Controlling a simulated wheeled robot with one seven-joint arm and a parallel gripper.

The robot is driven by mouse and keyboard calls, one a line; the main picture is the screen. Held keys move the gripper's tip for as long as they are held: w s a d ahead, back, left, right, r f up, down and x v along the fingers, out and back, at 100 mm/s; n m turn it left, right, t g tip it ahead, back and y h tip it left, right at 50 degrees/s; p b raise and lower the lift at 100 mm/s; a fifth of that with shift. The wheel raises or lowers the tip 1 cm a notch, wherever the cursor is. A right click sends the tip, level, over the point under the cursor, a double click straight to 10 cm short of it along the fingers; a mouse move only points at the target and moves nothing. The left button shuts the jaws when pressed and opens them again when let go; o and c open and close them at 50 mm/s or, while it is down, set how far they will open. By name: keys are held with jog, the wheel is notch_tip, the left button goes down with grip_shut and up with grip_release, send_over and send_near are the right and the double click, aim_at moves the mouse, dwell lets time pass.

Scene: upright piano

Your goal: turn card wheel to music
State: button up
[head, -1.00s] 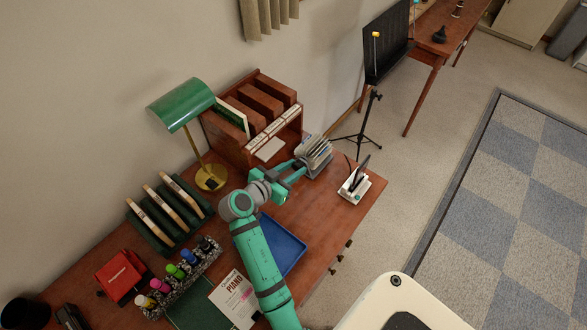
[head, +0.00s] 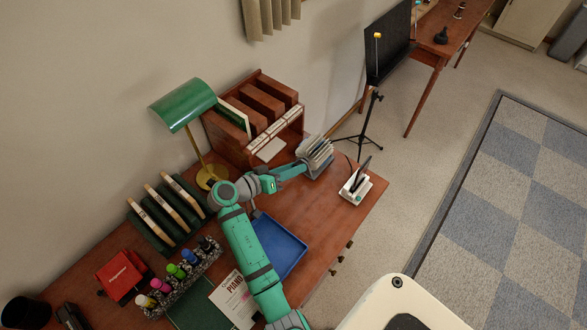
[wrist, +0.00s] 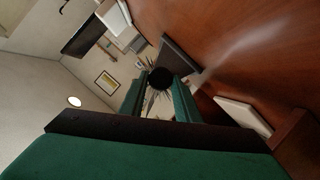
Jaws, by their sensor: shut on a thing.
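The card wheel (head: 315,152), a rotary file with a fan of pale and grey cards, stands on the desk to the right of the wooden organizer. My gripper (head: 301,167) reaches it from its left side. In the wrist view, the green fingers of my gripper (wrist: 160,84) are shut on the round black knob (wrist: 160,77) at the wheel's hub. Thin card edges of the card wheel (wrist: 151,101) radiate behind the knob. The lettering on the card tabs is too small to read, so I cannot tell which section faces up.
The wooden organizer (head: 259,82) stands close behind my forearm, with a green lamp (head: 184,103) to its left. A white holder (head: 355,188) stands right of the wheel, near the desk edge. A blue tray (head: 283,245) lies beneath my arm. A black music stand (head: 388,45) is beyond the desk.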

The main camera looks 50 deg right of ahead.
jog(key=shift+n+g, duration=0.3)
dwell(0.4)
jog(key=o, duration=1)
